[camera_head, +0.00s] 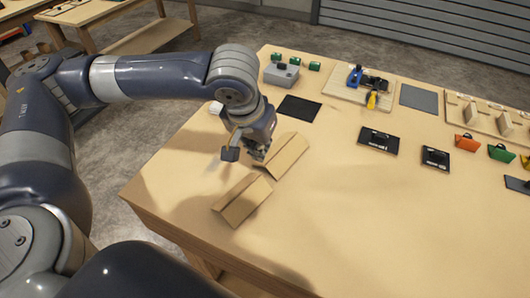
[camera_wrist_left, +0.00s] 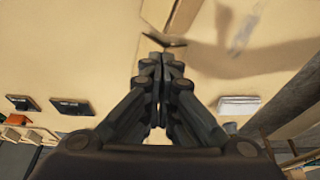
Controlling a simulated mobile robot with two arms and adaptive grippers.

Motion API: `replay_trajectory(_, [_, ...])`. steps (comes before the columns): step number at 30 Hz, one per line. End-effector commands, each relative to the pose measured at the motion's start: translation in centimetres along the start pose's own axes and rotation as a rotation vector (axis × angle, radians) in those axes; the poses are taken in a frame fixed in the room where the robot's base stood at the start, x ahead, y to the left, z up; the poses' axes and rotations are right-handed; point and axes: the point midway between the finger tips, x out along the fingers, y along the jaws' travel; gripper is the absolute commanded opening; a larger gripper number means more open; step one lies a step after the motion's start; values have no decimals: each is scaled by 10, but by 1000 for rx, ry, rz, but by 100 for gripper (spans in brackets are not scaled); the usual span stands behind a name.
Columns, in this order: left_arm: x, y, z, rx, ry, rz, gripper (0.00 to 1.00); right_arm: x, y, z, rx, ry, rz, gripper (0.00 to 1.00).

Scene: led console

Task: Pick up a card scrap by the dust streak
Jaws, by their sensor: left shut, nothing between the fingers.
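Two folded tan card scraps lie on the table in the head view: a nearer card scrap (camera_head: 241,200) and a farther card scrap (camera_head: 286,156). My left gripper (camera_head: 260,155) is shut and empty, low at the left edge of the farther scrap. I cannot tell whether it touches it. In the left wrist view, the shut fingertips (camera_wrist_left: 163,62) point toward tan card (camera_wrist_left: 148,48), partly hidden behind them; the other scrap (camera_wrist_left: 170,14) is at the top edge. A pale streak (camera_wrist_left: 242,35), perhaps the dust streak, lies within a shadow to its right. My right gripper is not in view.
A black mat (camera_head: 299,108) lies beyond the scraps. A grey box (camera_head: 281,74), a tool board (camera_head: 345,88), black devices (camera_head: 378,141) and coloured clips (camera_head: 467,142) stand farther back and right.

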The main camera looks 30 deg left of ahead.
Motion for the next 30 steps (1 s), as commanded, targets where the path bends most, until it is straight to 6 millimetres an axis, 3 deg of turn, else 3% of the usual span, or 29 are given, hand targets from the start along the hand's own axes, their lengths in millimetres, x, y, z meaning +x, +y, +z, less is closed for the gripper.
replay_trajectory(9, [57, 0, 1, 3, -4, -2, 0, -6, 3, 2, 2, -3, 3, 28])
replay_trajectory(15, [82, 0, 0, 2, -1, -1, 0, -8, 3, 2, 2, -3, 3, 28])
replay_trajectory(30, [89, 0, 0, 3, 0, 0, 0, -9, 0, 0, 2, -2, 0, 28])
